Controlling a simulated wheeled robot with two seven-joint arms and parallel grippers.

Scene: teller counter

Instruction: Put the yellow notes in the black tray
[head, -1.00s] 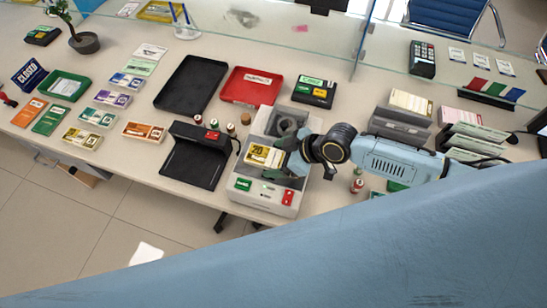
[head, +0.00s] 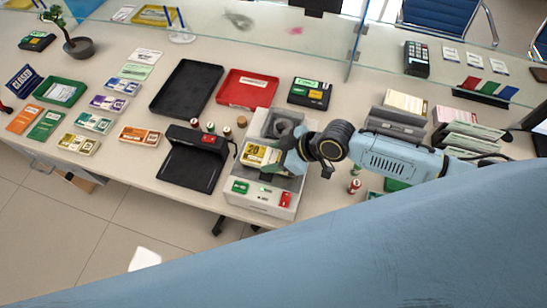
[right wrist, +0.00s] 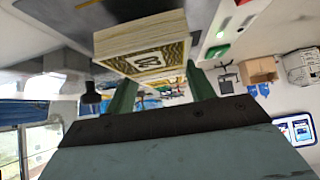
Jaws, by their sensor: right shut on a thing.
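The yellow notes (head: 260,155) are a banded stack marked 20, at the grey counting machine (head: 263,202). They also show close up in the right wrist view (right wrist: 146,48). My right gripper (head: 286,160) comes from the right and is shut on the right end of the stack. Its green fingers also show in the right wrist view (right wrist: 160,92). I cannot tell whether the stack rests in the machine or hangs just above it. The black tray (head: 187,88) lies empty, back and left of the machine. My left gripper is not in view.
A red tray (head: 248,90) lies between the black tray and a black box (head: 310,93). A black device (head: 192,160) and small bottles stand in front of the trays. A glass screen (head: 355,40) rises behind. Other note stacks lie at left.

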